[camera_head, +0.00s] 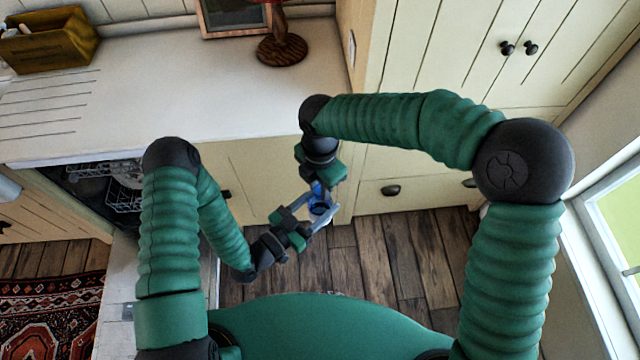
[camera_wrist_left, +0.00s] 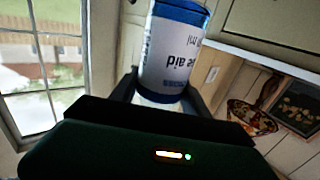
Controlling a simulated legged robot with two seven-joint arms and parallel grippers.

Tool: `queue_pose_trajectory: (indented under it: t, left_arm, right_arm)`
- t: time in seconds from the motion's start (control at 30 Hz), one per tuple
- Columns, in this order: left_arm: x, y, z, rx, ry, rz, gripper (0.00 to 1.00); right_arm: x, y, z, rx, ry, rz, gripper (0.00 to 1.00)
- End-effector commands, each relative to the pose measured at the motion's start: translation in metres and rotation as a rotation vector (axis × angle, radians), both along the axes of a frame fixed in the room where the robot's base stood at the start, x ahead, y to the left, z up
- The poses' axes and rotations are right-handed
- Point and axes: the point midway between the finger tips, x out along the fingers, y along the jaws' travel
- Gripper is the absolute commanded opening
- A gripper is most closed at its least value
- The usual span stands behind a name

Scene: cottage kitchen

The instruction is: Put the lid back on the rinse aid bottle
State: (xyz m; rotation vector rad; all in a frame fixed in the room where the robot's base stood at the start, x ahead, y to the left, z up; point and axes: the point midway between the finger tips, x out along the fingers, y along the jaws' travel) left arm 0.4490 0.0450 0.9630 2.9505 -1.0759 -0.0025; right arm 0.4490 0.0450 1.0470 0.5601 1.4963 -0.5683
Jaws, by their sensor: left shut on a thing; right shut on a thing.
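The rinse aid bottle (camera_wrist_left: 174,50) fills the top middle of the left wrist view, with a white label, upside-down lettering and a blue band. My left gripper (camera_head: 317,208) is shut on it, a finger on each side. My right gripper (camera_head: 322,186) comes from above, just over the bottle, and is shut on a small blue thing that looks like the lid. The fingers mostly hide it. I cannot tell whether lid and bottle touch.
The grippers are over the wooden floor (camera_head: 375,255), in front of cream cabinets (camera_head: 270,165). The white counter (camera_head: 190,95) holds a wooden box (camera_head: 50,42) and a round wooden stand (camera_head: 281,50). An open dishwasher with a rack (camera_head: 122,197) is at left.

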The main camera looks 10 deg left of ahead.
Motion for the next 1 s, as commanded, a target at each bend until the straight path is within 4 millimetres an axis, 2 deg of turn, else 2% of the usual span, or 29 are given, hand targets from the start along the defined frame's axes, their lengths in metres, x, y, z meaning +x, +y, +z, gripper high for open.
queue_pose_trajectory:
  t: [0.07, 0.3, 0.43, 0.6, 0.63, 0.77, 1.0]
  left_arm:
    - [-0.0009, -0.0016, 0.0005, -0.001, 0.0, -0.004, 0.0]
    - [-0.0012, -0.002, 0.0005, -0.001, 0.0, -0.006, 0.0]
    - [-0.0013, -0.0023, 0.0004, -0.001, 0.0, -0.007, 0.0]
    - [-0.0014, -0.003, 0.0005, -0.001, 0.0, -0.008, 0.0]
    - [-0.0015, -0.0032, 0.0005, -0.001, 0.0, -0.009, 0.0]
    - [-0.0011, -0.0024, 0.0005, -0.001, -0.001, -0.007, 0.0]
    - [-0.0006, -0.0012, 0.0004, -0.001, -0.001, -0.003, 0.0]
  right_arm:
    - [0.0001, 0.0024, 0.0015, 0.003, -0.006, -0.197, 0.0]
    - [-0.0002, 0.0039, 0.0011, 0.005, -0.01, -1.06, 0.0]
    - [0.0004, 0.0042, 0.0005, 0.007, -0.008, -1.39, 0.0]
    - [0.001, 0.004, 0.0004, 0.008, -0.005, -1.409, 0.0]
    - [0.001, 0.004, 0.0004, 0.008, -0.005, -1.409, 0.29]
    - [0.0004, 0.0029, 0.0001, 0.005, -0.005, -1.408, 0.46]
    - [0.0, 0.0021, -0.0003, 0.002, -0.006, -1.406, 0.47]
